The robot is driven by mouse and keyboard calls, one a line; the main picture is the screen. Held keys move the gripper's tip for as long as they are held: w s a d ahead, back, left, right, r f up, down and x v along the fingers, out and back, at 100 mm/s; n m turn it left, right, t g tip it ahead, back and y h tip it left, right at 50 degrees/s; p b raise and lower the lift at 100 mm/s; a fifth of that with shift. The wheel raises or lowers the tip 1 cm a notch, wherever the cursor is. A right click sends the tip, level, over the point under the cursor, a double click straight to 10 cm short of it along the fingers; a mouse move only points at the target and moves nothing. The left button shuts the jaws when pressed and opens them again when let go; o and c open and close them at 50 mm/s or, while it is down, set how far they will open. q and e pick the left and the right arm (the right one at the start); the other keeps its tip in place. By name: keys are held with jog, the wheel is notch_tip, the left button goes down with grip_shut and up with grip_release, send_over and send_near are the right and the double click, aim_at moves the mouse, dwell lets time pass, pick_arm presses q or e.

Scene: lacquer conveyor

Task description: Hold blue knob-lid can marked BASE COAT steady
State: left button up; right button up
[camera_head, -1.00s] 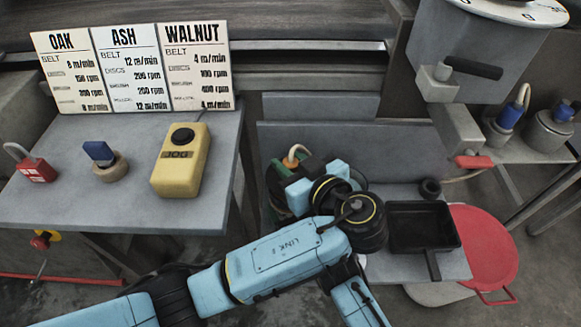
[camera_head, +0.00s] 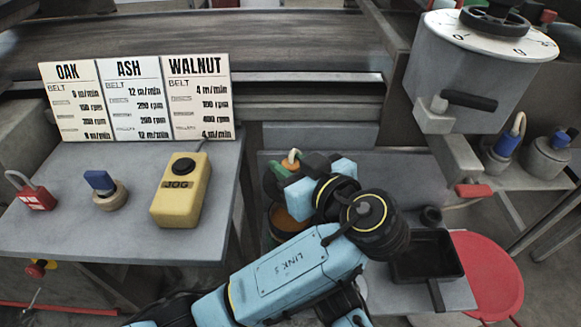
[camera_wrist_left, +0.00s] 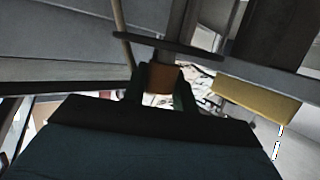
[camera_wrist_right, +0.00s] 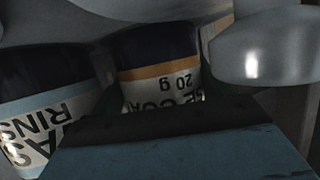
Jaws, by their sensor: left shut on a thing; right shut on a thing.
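In the right wrist view a can (camera_wrist_right: 162,75) has a dark blue upper part, an orange band and a partly hidden upside-down label ending in "SE COAT" and "20 g". My right gripper (camera_wrist_right: 158,95) is shut on it; its body hides the can's lower part. In the head view the right gripper is hidden. My left gripper (camera_head: 292,172) is higher, beside the grey panel, shut on a small orange-brown piece (camera_wrist_left: 165,78) in the left wrist view. Below it in the head view is a round orange surface (camera_head: 287,222), partly covered by my arm.
A second can (camera_wrist_right: 38,120) with a light blue band stands close beside the held one. The yellow JOG box (camera_head: 181,195) and speed cards (camera_head: 135,98) occupy the left table.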

jog(key=o, duration=1.4)
jog(key=shift+o, duration=0.2)
jog(key=v, duration=1.1)
jog(key=shift+d, duration=0.1)
jog(key=shift+s+d+r, duration=0.15)
jog(key=shift+s+r, duration=0.15)
jog(key=shift+s, duration=0.1)
